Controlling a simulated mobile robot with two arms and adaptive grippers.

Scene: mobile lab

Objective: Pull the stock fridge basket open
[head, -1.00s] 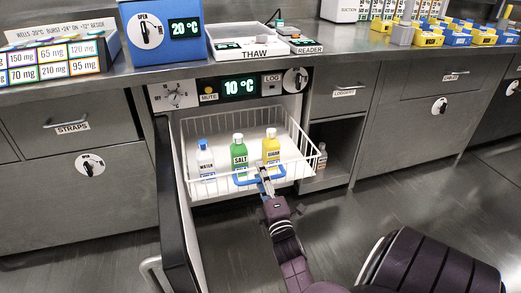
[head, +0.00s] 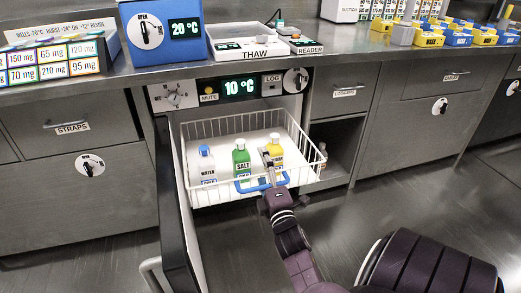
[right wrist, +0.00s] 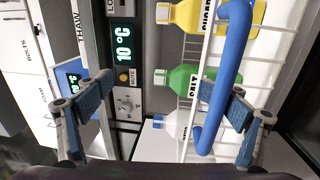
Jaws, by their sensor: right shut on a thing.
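The white wire stock fridge basket (head: 219,125) stands out of the open fridge compartment in the head view. It holds a white bottle labelled WATER (head: 207,168), a green SALT bottle (head: 241,159) and a yellow SUGAR bottle (head: 276,150). The basket's blue handle (head: 246,187) is on its front; it also shows in the right wrist view (right wrist: 226,75). My right gripper (head: 270,172) is at the handle and shut on it. In the wrist view its fingers (right wrist: 168,98) look spread, the handle lying by the right-hand one. My left gripper is not in view.
The fridge door (head: 176,215) hangs open left of the basket. A panel reading 10 °C (head: 240,87) is above it. An open cubby (head: 335,150) and closed drawers flank the compartment. The counter carries a blue 20 °C box (head: 165,35) and a THAW tray (head: 247,45). Floor in front is clear.

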